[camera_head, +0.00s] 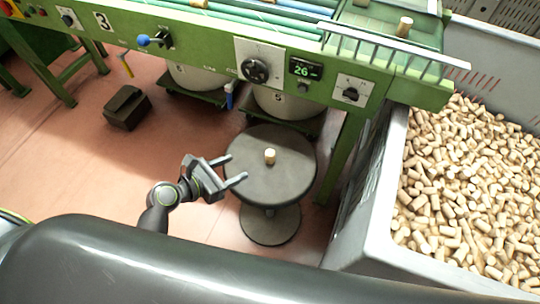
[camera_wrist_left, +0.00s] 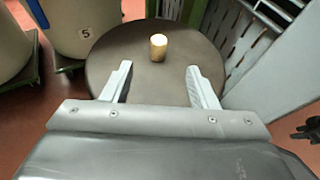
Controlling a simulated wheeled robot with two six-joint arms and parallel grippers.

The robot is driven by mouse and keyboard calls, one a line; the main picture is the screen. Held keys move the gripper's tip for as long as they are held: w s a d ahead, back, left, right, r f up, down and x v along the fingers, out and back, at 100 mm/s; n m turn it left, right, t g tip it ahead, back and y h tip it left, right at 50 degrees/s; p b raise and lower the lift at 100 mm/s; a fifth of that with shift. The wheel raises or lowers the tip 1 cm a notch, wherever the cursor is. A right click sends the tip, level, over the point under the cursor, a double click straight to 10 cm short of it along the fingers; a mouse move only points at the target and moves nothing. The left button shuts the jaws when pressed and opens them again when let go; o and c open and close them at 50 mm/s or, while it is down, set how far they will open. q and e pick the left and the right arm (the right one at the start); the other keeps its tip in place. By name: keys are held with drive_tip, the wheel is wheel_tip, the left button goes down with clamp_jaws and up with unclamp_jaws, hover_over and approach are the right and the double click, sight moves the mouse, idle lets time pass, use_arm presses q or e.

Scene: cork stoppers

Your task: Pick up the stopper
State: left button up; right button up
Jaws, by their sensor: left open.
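A light tan cork stopper (camera_head: 270,156) stands upright on a round dark grey stool (camera_head: 262,187). My left gripper (camera_head: 238,169) is open and empty at the left edge of the stool, with its fingers pointing toward the stopper. In the left wrist view the stopper (camera_wrist_left: 158,47) stands beyond the two open fingertips (camera_wrist_left: 160,72), roughly midway between them and apart from both. The stool top (camera_wrist_left: 115,50) fills the middle of that view. My right gripper is not in view.
A large grey bin (camera_head: 379,205) full of loose corks stands right of the stool. A green machine (camera_head: 210,30) with knobs and a display runs behind it. Another cork (camera_head: 404,26) stands on the machine. A dark box (camera_head: 127,107) sits on the floor at left.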

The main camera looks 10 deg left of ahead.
sight(268, 153)
use_arm(q)
drive_tip(key=b+x, duration=0.2)
drive_tip(key=x, duration=0.9)
drive_tip(key=shift+d, duration=0.1)
drive_tip(key=shift+w+d+f, duration=0.15)
drive_tip(key=shift+w+d, duration=0.1)
drive_tip(key=shift+w, duration=0.15)
drive_tip(key=shift+f+b+x, duration=0.15)
drive_tip(key=shift+b+x, duration=0.25)
drive_tip(key=shift+x, duration=0.55)
drive_tip(key=shift+f+b+x, duration=0.15)
drive_tip(key=shift+b+x, duration=0.25)
drive_tip(key=shift+x, duration=0.55)
drive_tip(key=shift+w+d+f, duration=0.2)
drive_tip(key=shift+w+d, duration=0.05)
drive_tip(key=shift+w, duration=0.15)
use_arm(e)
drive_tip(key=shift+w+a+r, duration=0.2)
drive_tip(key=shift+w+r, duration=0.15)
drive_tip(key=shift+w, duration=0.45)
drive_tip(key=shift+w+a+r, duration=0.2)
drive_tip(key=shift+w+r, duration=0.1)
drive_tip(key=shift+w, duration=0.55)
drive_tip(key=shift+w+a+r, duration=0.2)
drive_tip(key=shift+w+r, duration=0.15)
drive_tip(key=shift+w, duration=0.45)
use_arm(q)
drive_tip(key=shift+c, duration=0.4)
drive_tip(key=c, duration=0.9)
